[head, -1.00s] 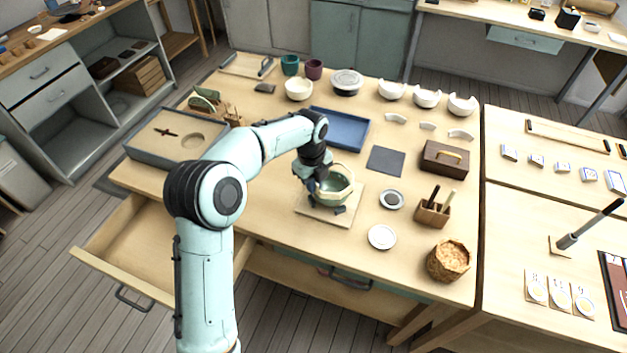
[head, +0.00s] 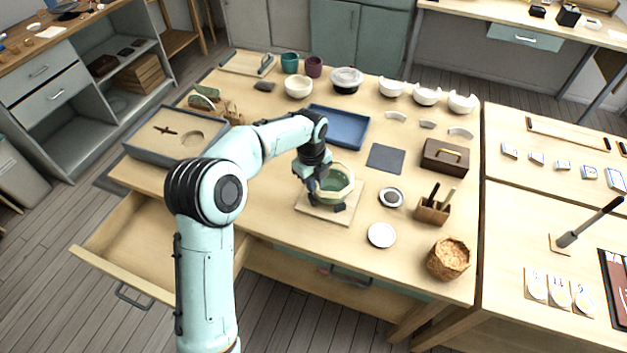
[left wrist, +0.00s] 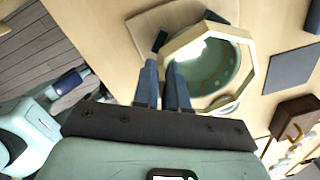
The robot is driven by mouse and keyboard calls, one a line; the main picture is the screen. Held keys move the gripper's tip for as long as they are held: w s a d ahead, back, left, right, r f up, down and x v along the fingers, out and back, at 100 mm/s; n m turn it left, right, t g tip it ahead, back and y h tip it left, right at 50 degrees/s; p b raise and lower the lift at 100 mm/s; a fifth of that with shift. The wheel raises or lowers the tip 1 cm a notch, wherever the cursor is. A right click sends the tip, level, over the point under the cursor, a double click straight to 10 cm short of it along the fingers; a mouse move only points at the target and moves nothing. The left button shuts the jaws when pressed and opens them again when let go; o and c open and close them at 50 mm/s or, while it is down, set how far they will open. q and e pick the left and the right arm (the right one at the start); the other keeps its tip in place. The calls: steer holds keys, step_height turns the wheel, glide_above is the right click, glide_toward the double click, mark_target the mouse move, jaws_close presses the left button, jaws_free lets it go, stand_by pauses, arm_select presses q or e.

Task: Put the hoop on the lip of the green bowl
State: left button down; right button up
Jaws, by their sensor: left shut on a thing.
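The green bowl (head: 336,190) stands on a pale wooden board (head: 352,212) near the front of the table. The hoop (left wrist: 248,68) is a pale, angular wooden ring. My left gripper (left wrist: 169,68) is shut on the hoop's near left side in the left wrist view. The hoop is over the bowl's mouth there, and the bowl's green inside (left wrist: 216,68) shows through it. In the head view my left gripper (head: 318,192) is at the bowl's left side. I cannot tell whether the hoop touches the lip. My right gripper is not in view.
Small dark blocks (head: 340,207) lie by the bowl on the board. A blue tray (head: 345,128), a grey mat (head: 386,159) and small dishes (head: 382,235) are around it. A drawer (head: 130,245) is open at the front left.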

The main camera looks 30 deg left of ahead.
arm_select(q)
steer(key=shift+f, duration=0.3)
stand_by(0.5)
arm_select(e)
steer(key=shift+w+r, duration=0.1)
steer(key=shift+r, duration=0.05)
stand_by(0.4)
arm_select(q)
steer(key=shift+f, duration=0.6)
stand_by(0.9)
steer(key=shift+r, duration=0.15)
stand_by(0.4)
